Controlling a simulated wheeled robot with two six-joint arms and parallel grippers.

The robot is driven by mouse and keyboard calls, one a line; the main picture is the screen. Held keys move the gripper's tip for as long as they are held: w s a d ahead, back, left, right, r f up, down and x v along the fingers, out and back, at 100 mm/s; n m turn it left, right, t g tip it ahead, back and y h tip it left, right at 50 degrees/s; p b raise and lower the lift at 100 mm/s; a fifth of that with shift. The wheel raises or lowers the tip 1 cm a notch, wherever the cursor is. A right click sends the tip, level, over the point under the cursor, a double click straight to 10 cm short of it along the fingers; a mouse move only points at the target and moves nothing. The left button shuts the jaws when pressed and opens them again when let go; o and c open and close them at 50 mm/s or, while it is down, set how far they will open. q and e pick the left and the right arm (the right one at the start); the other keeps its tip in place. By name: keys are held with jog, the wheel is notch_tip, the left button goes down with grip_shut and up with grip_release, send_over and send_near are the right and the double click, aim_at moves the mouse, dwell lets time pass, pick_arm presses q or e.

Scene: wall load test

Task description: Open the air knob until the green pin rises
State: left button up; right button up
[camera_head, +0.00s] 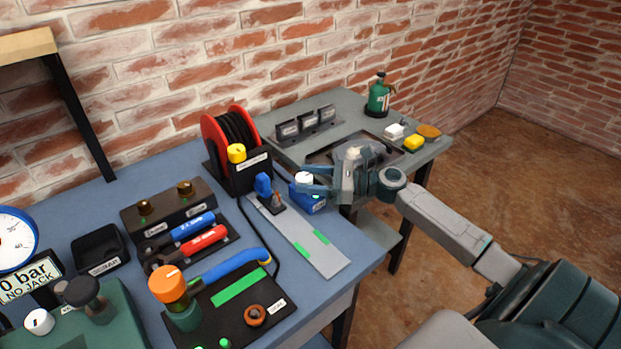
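My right gripper (312,180) reaches in from the right over the far right edge of the blue bench. Its fingers point left, at a white-topped knob (304,178) on a small blue box (307,203). The fingertips appear to be on either side of the knob; I cannot tell whether they touch it. No readable label marks this knob as the air knob. A small green round piece (225,343) shows at the bottom edge; I cannot tell whether it is the green pin. My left gripper is not in view.
A hose reel (228,135) with a yellow knob (236,153) stands behind left of the gripper. An orange-topped fitting (167,284), a gauge (14,240) and a display reading 0 bar, NO JACK (28,280) are at left. A grey side table (348,106) stands behind.

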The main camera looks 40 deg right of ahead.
jog(key=shift+s+d+f, duration=0.1)
jog(key=shift+s+d, duration=0.3)
jog(key=shift+d, duration=0.05)
jog(key=p+v, duration=0.4)
jog(key=v, duration=0.5)
jog(key=shift+s+d+p, duration=0.1)
jog(key=shift+s+p, duration=0.05)
jog(key=shift+p, duration=0.15)
jog(key=shift+s+d, duration=0.1)
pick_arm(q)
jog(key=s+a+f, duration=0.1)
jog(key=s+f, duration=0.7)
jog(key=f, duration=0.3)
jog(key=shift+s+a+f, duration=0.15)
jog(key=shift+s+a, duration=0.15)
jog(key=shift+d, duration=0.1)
